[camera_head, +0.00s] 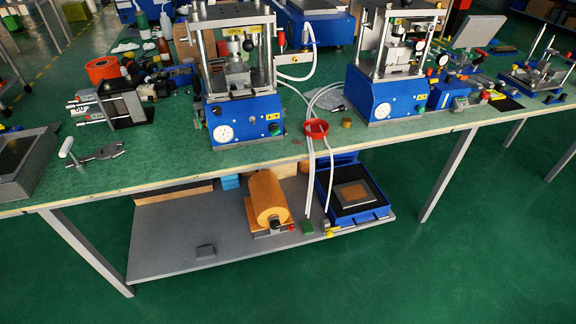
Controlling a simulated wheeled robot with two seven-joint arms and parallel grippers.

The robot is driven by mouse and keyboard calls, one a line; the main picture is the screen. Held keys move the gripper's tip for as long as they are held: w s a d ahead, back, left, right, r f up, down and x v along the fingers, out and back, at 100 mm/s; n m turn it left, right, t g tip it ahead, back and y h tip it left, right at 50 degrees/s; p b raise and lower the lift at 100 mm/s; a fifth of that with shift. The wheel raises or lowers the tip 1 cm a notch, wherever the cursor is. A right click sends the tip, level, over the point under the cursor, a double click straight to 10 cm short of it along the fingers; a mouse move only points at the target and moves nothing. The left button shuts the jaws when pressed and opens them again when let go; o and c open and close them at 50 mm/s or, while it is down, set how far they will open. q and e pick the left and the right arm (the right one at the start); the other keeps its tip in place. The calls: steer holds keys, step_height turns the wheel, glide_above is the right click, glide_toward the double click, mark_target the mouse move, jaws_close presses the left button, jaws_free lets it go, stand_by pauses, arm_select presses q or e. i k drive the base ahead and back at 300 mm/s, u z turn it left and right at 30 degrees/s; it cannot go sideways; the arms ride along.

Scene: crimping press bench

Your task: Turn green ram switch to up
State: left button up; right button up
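A blue press (246,122) stands at the front edge of the green bench, left of centre. Its front has a round white gauge (223,133), and a small green knob (274,128) sits at the right of that front, below a yellow label. The knob is too small to tell which way it is turned. A second blue press (402,97) stands to the right, with its own gauge (383,110) and a small green knob (420,108). I cannot tell which of the two is the ram switch. Neither of my grippers is in view.
The green bench (180,160) holds clamps and tools at the left and small parts at the right. A red ring (316,128) with white hoses hangs at the front edge. The lower shelf (165,240) holds an orange roll (268,197) and a blue tray (323,205).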

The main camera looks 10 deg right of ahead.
mark_target(274, 128)
steer(key=u, duration=1.35)
steer(key=k, duration=0.1)
steer(key=z, duration=2.45)
steer(key=i, duration=0.75)
steer(key=u, duration=0.1)
